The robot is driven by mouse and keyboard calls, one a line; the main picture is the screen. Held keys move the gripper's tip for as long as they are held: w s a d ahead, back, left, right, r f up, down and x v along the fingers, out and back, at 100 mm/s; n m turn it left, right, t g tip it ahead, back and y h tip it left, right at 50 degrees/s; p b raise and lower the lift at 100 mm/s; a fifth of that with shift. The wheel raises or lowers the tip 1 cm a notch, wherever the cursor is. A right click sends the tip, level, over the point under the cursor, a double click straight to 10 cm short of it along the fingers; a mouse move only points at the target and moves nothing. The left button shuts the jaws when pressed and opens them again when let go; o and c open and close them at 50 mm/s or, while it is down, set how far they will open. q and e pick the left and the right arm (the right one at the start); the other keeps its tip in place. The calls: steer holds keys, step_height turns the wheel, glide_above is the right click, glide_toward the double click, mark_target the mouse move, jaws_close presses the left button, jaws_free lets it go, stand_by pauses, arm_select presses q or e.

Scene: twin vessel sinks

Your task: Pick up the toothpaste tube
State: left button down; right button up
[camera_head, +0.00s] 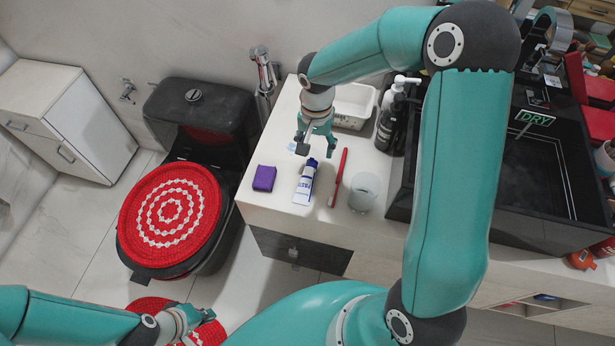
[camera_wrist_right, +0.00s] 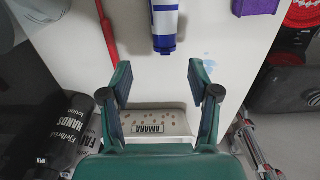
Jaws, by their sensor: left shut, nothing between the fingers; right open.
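The toothpaste tube (camera_head: 306,182), white with a blue cap and blue print, lies on the white counter (camera_head: 272,208). It also shows at the top of the right wrist view (camera_wrist_right: 165,25), with its blue cap end toward the fingers. My right gripper (camera_head: 312,143) is above the counter just behind the cap end of the tube. In the right wrist view its two fingers (camera_wrist_right: 160,85) are spread apart with nothing between them, and the tube lies beyond their tips. My left gripper (camera_head: 190,318) is low at the bottom left, shut and empty, far from the counter.
A purple block (camera_head: 264,178) lies left of the tube. A white tray (camera_head: 353,106) and dark soap bottle (camera_head: 389,125) stand behind. The toilet (camera_head: 170,214) is beyond the counter's left edge.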

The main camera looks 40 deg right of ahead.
mark_target(312, 159)
steer(key=f, duration=0.3)
steer(key=f+p, duration=0.1)
steer(key=f, duration=0.1)
steer(key=shift+a, duration=0.4)
steer(key=shift+w, duration=0.1)
jaws_close()
